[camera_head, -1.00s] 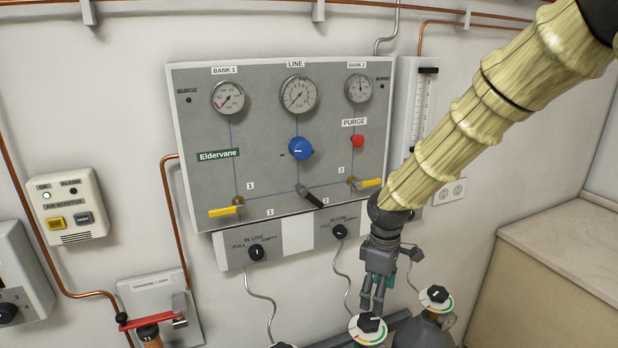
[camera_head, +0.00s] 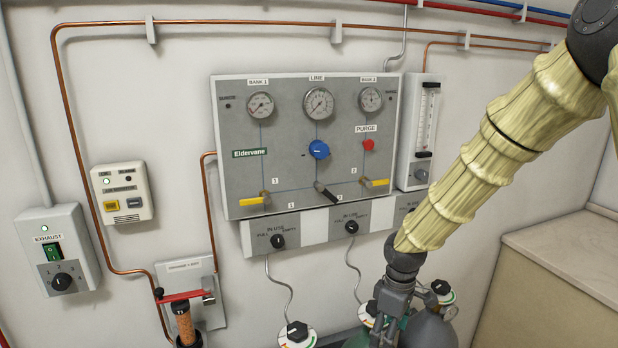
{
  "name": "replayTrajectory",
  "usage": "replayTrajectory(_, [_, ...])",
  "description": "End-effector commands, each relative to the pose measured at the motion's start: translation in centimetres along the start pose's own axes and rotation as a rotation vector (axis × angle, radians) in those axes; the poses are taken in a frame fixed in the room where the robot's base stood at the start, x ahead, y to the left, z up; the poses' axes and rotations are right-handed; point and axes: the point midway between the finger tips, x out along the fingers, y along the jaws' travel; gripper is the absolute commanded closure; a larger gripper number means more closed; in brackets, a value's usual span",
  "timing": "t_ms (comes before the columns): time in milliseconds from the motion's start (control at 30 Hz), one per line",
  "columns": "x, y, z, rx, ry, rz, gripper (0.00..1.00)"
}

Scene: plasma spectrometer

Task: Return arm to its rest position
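My arm (camera_head: 470,170) reaches in from the upper right and slopes down to the left. My gripper (camera_head: 390,325) hangs at its end, pointing down, low in the picture in front of the gas cylinders. Its fingers run toward the bottom edge and blend with the dark cylinders, so their opening is not clear. I see nothing held in it. The grey gas panel (camera_head: 245,180) on the wall stands left of and behind the arm, with gauges, a blue knob (camera_head: 318,149), a red purge button (camera_head: 368,145) and yellow-handled valves.
Cylinders with dial-topped valves (camera_head: 297,335) stand below the panel, close to my gripper. A counter (camera_head: 565,240) is at the right. A flowmeter (camera_head: 424,130), an air monitor (camera_head: 122,192), an exhaust box (camera_head: 58,250) and a red lever (camera_head: 182,296) are on the wall.

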Motion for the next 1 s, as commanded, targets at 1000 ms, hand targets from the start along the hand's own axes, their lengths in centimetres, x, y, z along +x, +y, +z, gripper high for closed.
replayTrajectory(1000, [32.3,-18.2,15.1,0.735,0.030,-0.069,0.26])
